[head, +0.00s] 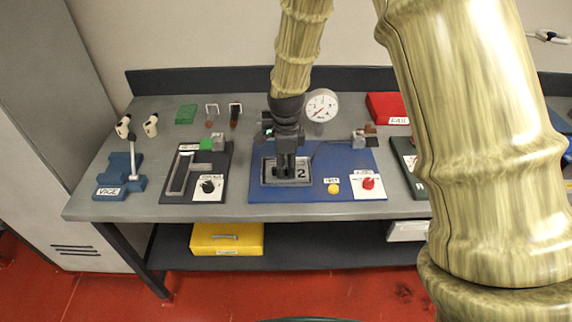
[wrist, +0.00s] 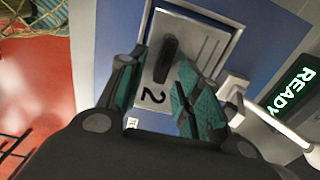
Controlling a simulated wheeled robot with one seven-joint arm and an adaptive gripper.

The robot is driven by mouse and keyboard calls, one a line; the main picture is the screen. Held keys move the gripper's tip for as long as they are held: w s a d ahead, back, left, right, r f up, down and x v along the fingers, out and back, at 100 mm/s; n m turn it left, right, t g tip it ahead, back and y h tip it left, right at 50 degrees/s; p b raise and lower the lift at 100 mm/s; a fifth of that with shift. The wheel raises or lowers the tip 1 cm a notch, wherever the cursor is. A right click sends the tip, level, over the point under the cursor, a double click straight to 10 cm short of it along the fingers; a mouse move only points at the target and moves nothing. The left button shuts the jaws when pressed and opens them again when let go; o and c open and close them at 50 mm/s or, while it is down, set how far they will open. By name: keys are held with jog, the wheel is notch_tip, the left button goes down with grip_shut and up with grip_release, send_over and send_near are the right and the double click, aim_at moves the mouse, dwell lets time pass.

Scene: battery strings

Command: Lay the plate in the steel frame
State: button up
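The plate (wrist: 183,48) is a light grey slab with a black "2" and an upright black handle (wrist: 166,58). In the head view the plate (head: 301,174) lies within the outline of the steel frame (head: 264,180) on the blue board. The frame rim (wrist: 233,22) also borders it in the wrist view. Whether it is fully seated I cannot tell. My gripper (head: 284,172) points down over the plate. In the wrist view my gripper (wrist: 158,72) has its teal-padded fingers apart on either side of the handle, with gaps visible. The fingers hide part of the plate.
A gauge (head: 322,105) stands behind. A black fixture (head: 220,160) and a blue vice (head: 120,177) are left. A green READY display (wrist: 293,90) is lit.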

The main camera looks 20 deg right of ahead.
aim_at(286, 167)
jog(key=shift+r, duration=0.15)
notch_tip(286, 167, up, 12)
jog(key=b, duration=0.2)
jog(key=shift+b, duration=0.35)
dwell(0.4)
